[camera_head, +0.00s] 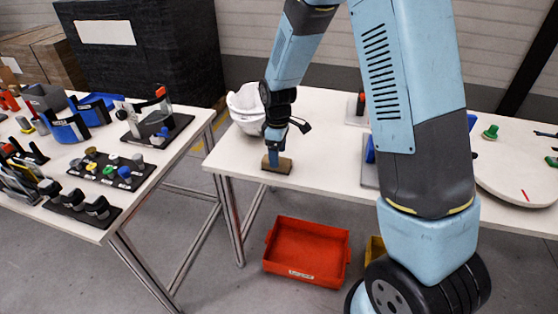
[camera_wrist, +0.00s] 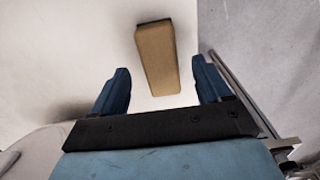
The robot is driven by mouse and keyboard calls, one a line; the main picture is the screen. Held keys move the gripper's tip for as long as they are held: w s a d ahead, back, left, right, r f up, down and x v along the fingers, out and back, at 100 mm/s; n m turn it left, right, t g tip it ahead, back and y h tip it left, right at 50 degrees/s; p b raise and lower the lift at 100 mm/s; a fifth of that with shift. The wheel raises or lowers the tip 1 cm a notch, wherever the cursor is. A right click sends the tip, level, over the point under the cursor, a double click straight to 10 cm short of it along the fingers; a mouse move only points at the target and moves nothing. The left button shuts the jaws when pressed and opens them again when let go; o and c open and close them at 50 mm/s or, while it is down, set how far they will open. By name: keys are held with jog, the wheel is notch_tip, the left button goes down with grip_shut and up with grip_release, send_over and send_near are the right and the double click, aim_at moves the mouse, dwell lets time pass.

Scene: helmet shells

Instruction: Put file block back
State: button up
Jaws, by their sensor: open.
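A tan and dark block (camera_head: 283,165), which looks like the file block, lies near the front left corner of the right-hand table (camera_head: 330,190). In the wrist view the block (camera_wrist: 158,60) shows its long tan face, with a dark edge at its far end. My gripper (camera_head: 272,158) is above the near end of the block, pointing down. In the wrist view my two blue fingers (camera_wrist: 163,85) are apart, with the block ahead between their lines. I cannot tell whether a finger touches it.
A white helmet shell (camera_head: 246,108) stands behind my gripper. A red bin (camera_head: 307,252) is on the floor in front of the table. The left table (camera_head: 170,165) holds a dark tray of coloured knobs (camera_head: 112,170) and several stands. A round white board (camera_head: 515,172) lies at right.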

notch_tip(320, 180, up, 8)
jog(key=shift+r, duration=0.2)
jog(key=s+d+r+m+t, duration=0.2)
jog(key=s+d+r+m, duration=0.3)
jog(key=s+d+r, duration=0.4)
jog(key=s+d+r+m+t, duration=0.2)
jog(key=s+d+r+m, duration=0.35)
jog(key=s+r, duration=0.4)
jog(key=s+d+r+m+t, duration=0.1)
jog(key=s+d+r+m, duration=0.2)
jog(key=s, duration=0.4)
jog(key=shift+d+r+t, duration=0.15)
jog(key=shift+d+t, duration=0.15)
jog(key=shift+d, duration=0.35)
